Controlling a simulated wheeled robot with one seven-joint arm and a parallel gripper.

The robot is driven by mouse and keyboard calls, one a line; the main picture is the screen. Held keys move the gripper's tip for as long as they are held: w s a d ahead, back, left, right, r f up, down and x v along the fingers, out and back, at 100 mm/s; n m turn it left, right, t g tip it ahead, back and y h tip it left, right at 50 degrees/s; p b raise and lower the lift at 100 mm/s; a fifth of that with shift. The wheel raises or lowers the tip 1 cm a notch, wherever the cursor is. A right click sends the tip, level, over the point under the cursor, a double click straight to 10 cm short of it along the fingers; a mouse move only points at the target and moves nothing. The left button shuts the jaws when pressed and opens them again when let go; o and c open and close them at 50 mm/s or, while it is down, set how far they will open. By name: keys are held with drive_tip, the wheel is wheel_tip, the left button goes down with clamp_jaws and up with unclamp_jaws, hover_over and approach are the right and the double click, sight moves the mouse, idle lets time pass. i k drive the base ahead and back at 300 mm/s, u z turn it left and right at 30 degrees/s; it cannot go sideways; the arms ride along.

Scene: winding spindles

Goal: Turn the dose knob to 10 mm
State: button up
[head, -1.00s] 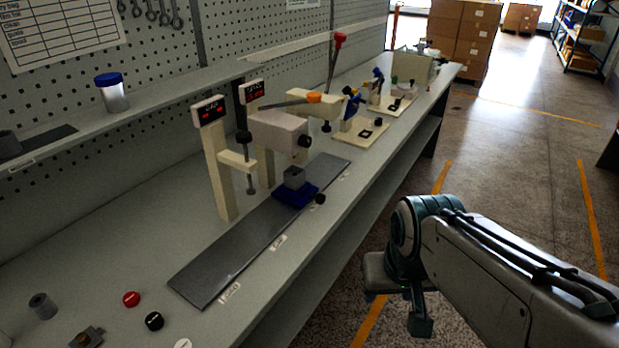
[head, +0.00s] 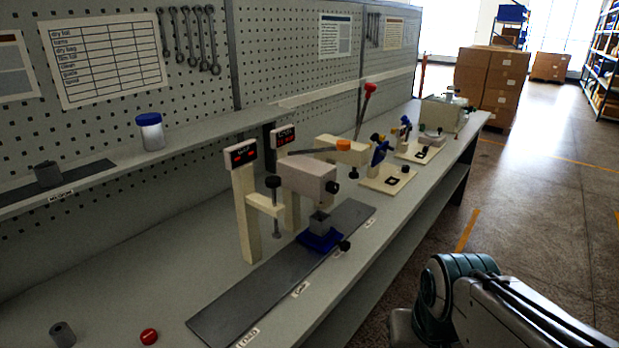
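Several knobs show on the bench devices, and I cannot tell which is the dose knob; no mm scale is readable. A black knob (head: 333,187) sticks out of the front of a grey box head (head: 306,174). Another black knob (head: 272,182) tops a vertical screw on a cream stand (head: 246,215) with a red-lit display (head: 243,154). A third black knob (head: 344,245) sits at the side of a blue slide block (head: 319,241) carrying a grey cup. My arm is at the lower right, apart from the bench; my gripper is not visible.
A dark rail (head: 240,300) runs along the bench (head: 150,265). An orange-tipped lever (head: 343,145) and a red-knobbed lever (head: 370,88) stand further back. A blue-lidded jar (head: 151,135) is on the shelf.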

sight(331, 187)
drive_tip(key=u, duration=0.55)
drive_tip(key=k, duration=1.2)
drive_tip(key=z, duration=0.45)
drive_tip(key=i, duration=1.7)
drive_tip(key=u, duration=0.5)
